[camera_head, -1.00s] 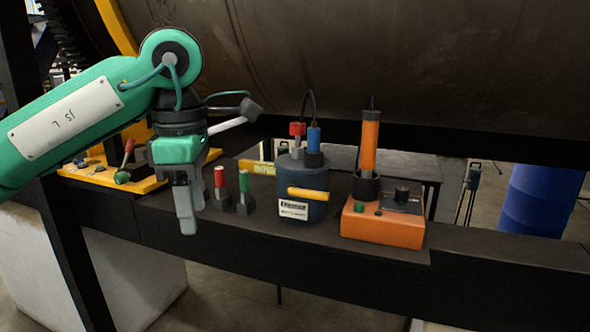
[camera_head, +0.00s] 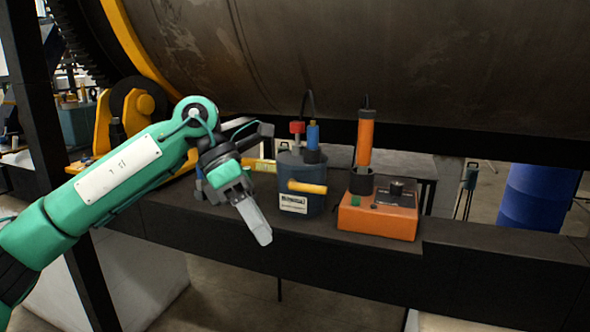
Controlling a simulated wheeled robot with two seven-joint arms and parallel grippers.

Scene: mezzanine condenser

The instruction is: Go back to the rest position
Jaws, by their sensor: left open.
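My left gripper (camera_head: 258,232) hangs at the end of my green left arm in the head view, in front of the black shelf's front edge. It is tilted, with its fingertips pointing down and to the right. It is open, and I see nothing held in it. It is to the left of a dark blue canister (camera_head: 314,204) and apart from it. My right gripper is not in view.
The black shelf (camera_head: 370,257) carries the canister with its yellow handle (camera_head: 307,187), and an orange box (camera_head: 378,222) with an orange-handled tool (camera_head: 366,140) upright in its holder. A large dark drum (camera_head: 400,60) spans the back. A blue barrel (camera_head: 538,198) stands at right.

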